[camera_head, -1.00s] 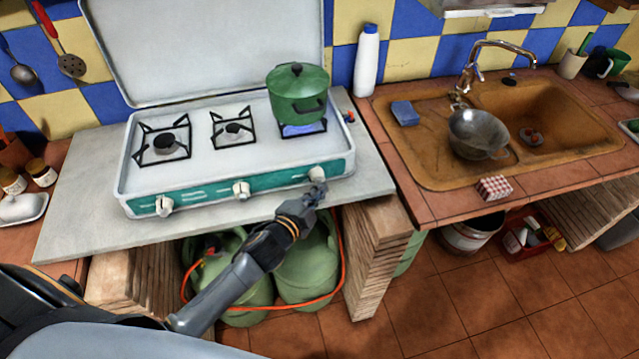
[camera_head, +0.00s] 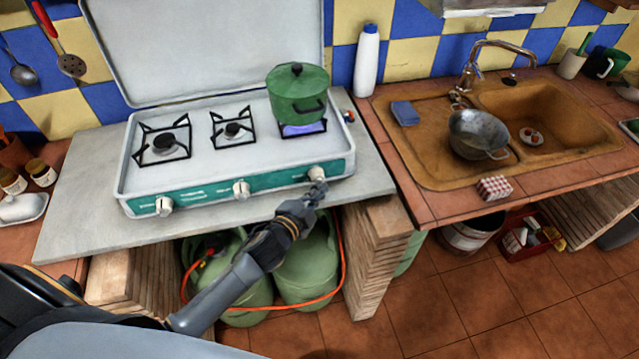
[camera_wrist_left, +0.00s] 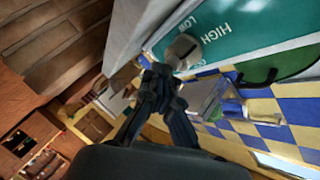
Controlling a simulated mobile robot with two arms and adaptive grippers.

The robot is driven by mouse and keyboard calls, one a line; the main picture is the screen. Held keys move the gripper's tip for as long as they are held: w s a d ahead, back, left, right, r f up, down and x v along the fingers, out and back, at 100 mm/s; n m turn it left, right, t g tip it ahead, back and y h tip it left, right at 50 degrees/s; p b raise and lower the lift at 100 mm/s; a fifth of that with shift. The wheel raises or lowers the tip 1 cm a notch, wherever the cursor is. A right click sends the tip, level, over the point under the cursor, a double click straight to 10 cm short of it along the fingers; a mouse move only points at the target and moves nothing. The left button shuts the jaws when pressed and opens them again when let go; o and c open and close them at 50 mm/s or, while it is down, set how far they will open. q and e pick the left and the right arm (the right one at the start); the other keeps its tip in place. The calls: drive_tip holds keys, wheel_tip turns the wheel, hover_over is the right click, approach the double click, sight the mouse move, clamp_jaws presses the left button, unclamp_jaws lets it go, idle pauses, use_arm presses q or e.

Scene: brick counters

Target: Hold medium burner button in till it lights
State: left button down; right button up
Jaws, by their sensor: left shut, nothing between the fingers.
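The white stove (camera_head: 235,150) has a teal front panel with three white knobs. My left gripper (camera_head: 318,186) is shut and empty, its fingertips at the right knob (camera_head: 317,173), under the green pot. In the left wrist view the shut fingertips (camera_wrist_left: 163,72) are close to that knob (camera_wrist_left: 182,52), next to the words HIGH and LOW; I cannot tell if they touch. A blue flame (camera_head: 302,130) shows under the green pot (camera_head: 297,95) on the right burner. The middle burner (camera_head: 232,130) and left burner (camera_head: 164,143) show no flame. My right gripper is not in view.
A red-tipped button (camera_head: 349,117) sits at the stove's right side. A white bottle (camera_head: 367,62) stands behind it. The sink (camera_head: 430,165) holds a metal colander (camera_head: 478,132). Green gas bottles (camera_head: 305,260) with an orange hose stand below the counter.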

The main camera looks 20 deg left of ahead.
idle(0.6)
use_arm(q)
drive_tip(key=shift+s+d, duration=0.45)
drive_tip(key=shift+s, duration=0.25)
drive_tip(key=s+d, duration=0.2)
drive_tip(key=s, duration=0.2)
drive_tip(key=shift+s+d, duration=0.1)
drive_tip(key=shift+d, duration=0.3)
